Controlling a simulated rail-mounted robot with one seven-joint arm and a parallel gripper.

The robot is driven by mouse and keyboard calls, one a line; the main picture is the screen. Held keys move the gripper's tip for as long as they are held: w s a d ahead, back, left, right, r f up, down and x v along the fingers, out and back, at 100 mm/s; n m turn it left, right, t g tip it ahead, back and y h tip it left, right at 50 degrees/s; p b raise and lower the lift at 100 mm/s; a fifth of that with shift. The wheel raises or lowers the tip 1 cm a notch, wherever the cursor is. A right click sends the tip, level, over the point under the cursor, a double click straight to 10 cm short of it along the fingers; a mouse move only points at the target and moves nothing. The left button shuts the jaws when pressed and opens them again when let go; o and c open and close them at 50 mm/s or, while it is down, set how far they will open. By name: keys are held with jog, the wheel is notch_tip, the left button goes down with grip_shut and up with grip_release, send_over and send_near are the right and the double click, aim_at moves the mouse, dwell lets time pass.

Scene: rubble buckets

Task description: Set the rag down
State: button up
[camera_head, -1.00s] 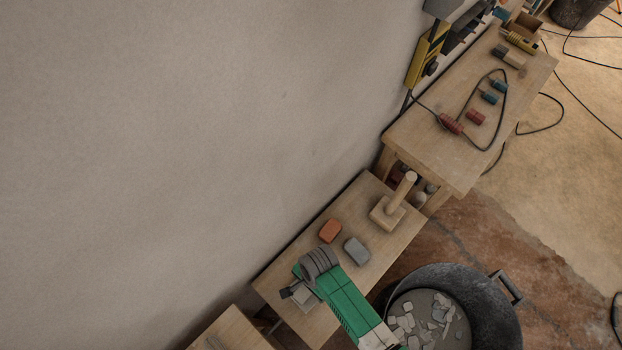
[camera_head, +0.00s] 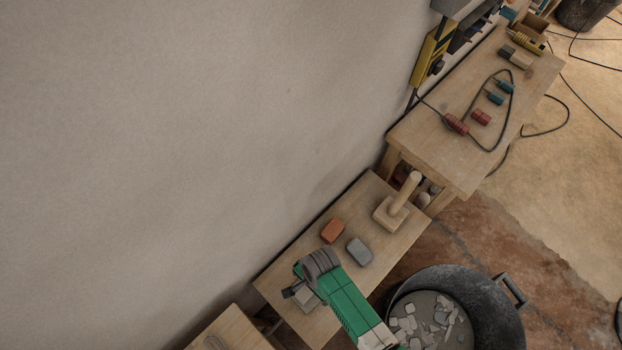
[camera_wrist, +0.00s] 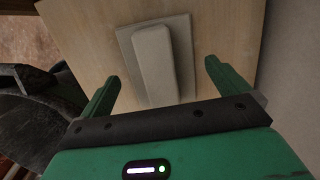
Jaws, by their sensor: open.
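A pale grey flat square piece with a raised rounded ridge, which looks like the rag (camera_wrist: 155,62), lies on the wooden bench top in the wrist view. My gripper (camera_wrist: 160,78) is open, with its two green fingers apart on either side of the ridge. I see no contact between the fingers and the rag. In the head view a corner of the grey rag (camera_head: 306,299) shows on the near bench (camera_head: 272,287) under my wrist.
The wall borders the bench's left side.

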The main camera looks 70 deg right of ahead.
notch_tip(320, 180, up, 11)
jog(key=d+p, duration=0.1)
jog(key=p, duration=0.2)
jog(key=shift+s+d, duration=0.25)
jog(key=shift+s, duration=0.1)
